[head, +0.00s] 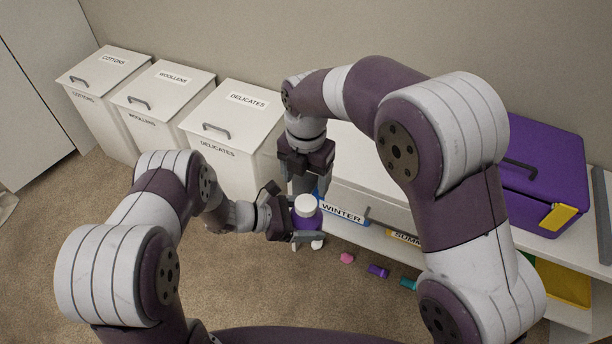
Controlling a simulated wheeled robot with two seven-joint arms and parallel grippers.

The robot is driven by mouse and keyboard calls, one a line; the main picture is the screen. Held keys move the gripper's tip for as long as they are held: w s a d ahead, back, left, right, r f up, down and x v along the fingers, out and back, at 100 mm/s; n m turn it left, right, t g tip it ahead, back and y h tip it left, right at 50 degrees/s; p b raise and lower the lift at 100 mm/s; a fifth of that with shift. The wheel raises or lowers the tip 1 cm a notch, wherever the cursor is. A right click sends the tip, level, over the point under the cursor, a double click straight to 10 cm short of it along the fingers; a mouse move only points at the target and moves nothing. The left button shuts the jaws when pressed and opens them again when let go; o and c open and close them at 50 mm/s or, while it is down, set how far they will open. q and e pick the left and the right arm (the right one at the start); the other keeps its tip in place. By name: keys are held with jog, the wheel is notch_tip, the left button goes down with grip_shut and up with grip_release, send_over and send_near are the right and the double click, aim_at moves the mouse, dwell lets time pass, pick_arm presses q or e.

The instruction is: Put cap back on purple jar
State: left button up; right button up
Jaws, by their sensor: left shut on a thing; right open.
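The purple jar (304,221) is upright between the fingers of my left gripper (294,215), which is shut on it. The white cap (306,204) shows at the top of the jar; whether it is fully seated or only resting there cannot be told. My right gripper (309,188) is open and points down just above and behind the cap. The cap is not clearly held by its fingers.
White bins labelled cottons (108,72), woollens (165,95) and delicates (234,118) stand along the wall. A low white shelf with a winter label (343,210) is behind the jar. Small pink (347,258), purple (378,271) and teal (408,283) objects lie nearby. A purple box (548,170) sits right. Carpet at lower left is clear.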

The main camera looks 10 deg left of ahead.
aim_at(306, 202)
jog(key=shift+f, duration=0.1)
notch_tip(306, 202, down, 8)
jog(key=shift+r, duration=0.1)
dwell(0.6)
